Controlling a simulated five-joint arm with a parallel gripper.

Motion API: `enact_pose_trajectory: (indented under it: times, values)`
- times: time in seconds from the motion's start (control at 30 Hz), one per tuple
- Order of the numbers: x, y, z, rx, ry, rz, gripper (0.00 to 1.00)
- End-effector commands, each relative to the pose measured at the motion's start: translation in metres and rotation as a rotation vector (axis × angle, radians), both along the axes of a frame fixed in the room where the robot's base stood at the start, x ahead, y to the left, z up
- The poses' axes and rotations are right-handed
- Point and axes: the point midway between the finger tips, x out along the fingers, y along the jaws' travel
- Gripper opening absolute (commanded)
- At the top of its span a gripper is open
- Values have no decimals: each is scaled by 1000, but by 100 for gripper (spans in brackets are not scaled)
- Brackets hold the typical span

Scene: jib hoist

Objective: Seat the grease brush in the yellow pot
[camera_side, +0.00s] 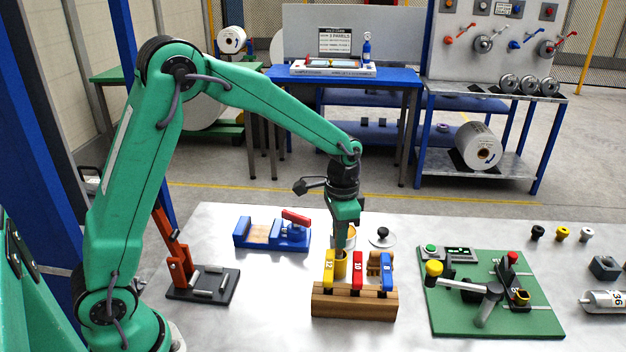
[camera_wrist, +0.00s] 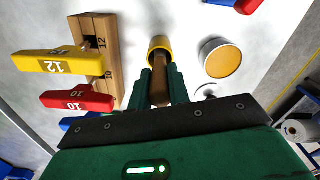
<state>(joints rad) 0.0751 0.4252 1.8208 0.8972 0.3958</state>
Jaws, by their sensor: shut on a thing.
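My gripper (camera_side: 342,236) points down behind the wooden tool rack, above the yellow pot (camera_side: 341,268). In the wrist view its two green fingers (camera_wrist: 161,92) are shut on the brown handle of the grease brush (camera_wrist: 160,80). The yellow pot (camera_wrist: 158,42) lies straight ahead of the fingers, and the far end of the brush overlaps its mouth. I cannot tell how deep the brush reaches. In the side view the brush is mostly hidden by the fingers and pot, and the pot is partly hidden by a yellow handle.
The wooden rack (camera_side: 352,305) holds yellow, red and blue numbered handles close in front. A round tin (camera_wrist: 220,60) with yellow contents stands beside the pot. A blue clamp fixture (camera_side: 262,236) lies left, a green board (camera_side: 460,316) with levers right.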

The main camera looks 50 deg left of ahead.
Motion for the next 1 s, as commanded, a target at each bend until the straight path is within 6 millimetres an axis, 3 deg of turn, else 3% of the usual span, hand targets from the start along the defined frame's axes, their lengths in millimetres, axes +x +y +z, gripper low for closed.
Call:
enact_pose_trajectory:
  times: [1.0]
  values:
    - [0,0,-10,0,0,0,0]
